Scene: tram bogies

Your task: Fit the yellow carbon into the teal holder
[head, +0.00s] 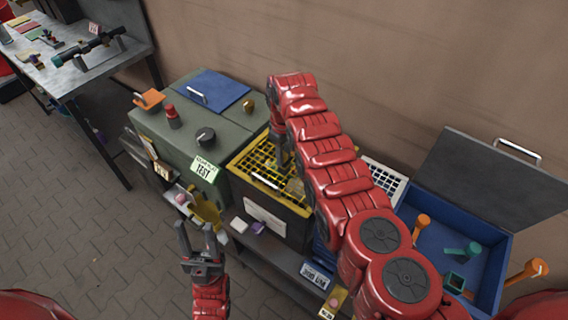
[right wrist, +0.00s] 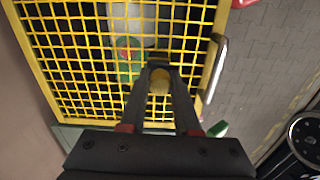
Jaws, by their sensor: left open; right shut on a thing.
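A small dull yellow piece (right wrist: 159,82), probably the yellow carbon, is between the fingertips of my right gripper (right wrist: 159,64), which is shut on it. In the head view my right gripper (head: 281,150) is over the yellow-grilled dark box, and the piece cannot be made out there. A teal square piece with a dark opening (head: 456,282), possibly the teal holder, lies in the blue case beside a teal peg-like piece (head: 468,250). My left gripper (head: 201,245) is open and empty, in front of a yellow bracket (head: 207,210).
The yellow grille (right wrist: 80,58) has a metal handle (right wrist: 215,68); a green shape shows behind its bars. The open blue case (head: 490,275) also holds orange pieces. A grey-green cabinet (head: 225,140) stands left, a workbench (head: 85,65) further left.

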